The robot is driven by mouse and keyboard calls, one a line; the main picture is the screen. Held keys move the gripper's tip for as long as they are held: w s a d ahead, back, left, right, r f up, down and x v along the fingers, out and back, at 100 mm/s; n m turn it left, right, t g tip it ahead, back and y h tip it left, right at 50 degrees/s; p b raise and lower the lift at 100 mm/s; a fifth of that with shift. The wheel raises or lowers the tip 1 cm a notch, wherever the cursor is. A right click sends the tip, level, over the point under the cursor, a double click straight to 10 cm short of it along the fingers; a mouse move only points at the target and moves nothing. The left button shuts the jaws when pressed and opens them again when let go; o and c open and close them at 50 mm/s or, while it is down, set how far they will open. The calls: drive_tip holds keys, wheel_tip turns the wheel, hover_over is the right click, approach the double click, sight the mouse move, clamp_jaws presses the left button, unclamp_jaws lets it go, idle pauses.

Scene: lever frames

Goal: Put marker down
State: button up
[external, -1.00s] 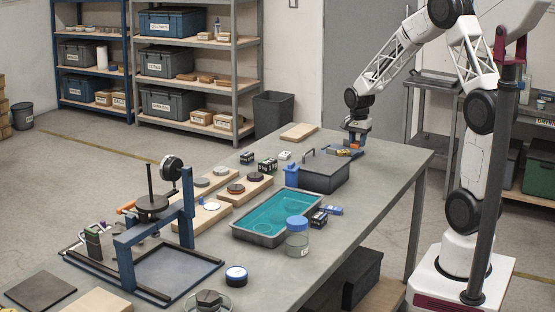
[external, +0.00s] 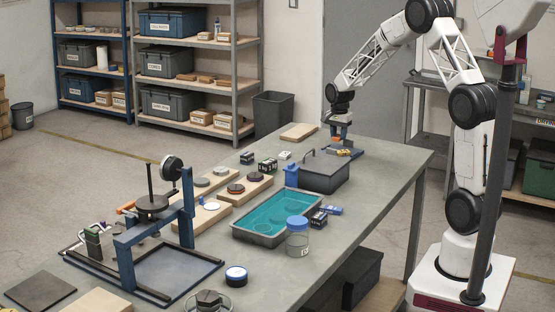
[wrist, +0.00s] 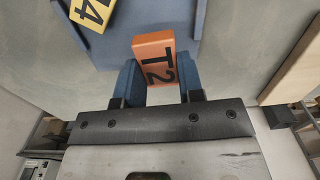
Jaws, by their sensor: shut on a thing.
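The marker is an orange block (wrist: 155,58) with a dark "T2" on it. My gripper (wrist: 158,82) has its blue fingers on either side of the block, shut on it. In the external view my gripper (external: 341,140) is at the far end of the bench, with a bit of the orange block (external: 337,139) showing. A blue tray (wrist: 180,16) lies beneath and beyond the block in the wrist view. I cannot tell whether the block touches anything below.
A yellow block marked "4" (wrist: 92,12) sits at the tray's upper left in the wrist view. A wooden board (wrist: 292,68) lies to the right. A dark lidded box (external: 322,178) stands near my gripper. Grey bench top (external: 395,165) is clear to the right.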

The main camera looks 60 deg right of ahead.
sight(338, 135)
drive_tip(key=shift+w, duration=0.1)
idle(0.3)
drive_tip(key=shift+f, duration=1.75)
drive_tip(key=shift+f, duration=0.15)
drive_tip(key=o, duration=0.6)
wheel_tip(338, 135, up, 12)
drive_tip(key=shift+r, duration=0.15)
